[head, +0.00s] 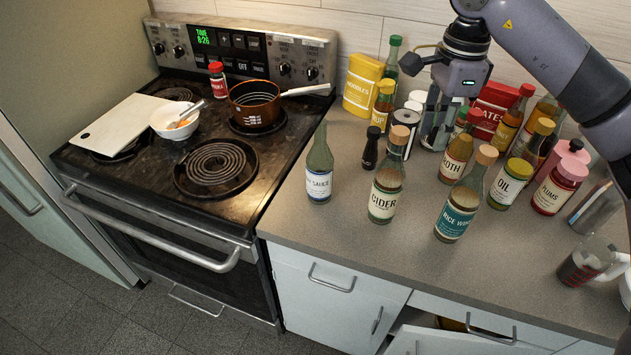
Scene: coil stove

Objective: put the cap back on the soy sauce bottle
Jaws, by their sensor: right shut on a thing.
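The soy sauce bottle (319,170) stands upright at the counter's left front, beside the stove. It is green with a white label reading "SAUCE", and no cap shows on its narrow neck. My right gripper (434,143) points down among the bottles and jars at the back of the counter, behind and to the right of the soy sauce bottle. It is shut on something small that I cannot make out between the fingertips. I cannot pick out the soy sauce cap anywhere. My left gripper is not in view.
A cider bottle (385,190), a rice wine bottle (460,205) and a small dark bottle (371,149) stand near the gripper. More jars crowd the back right. A pan (255,103) and bowl (173,120) sit on the stove.

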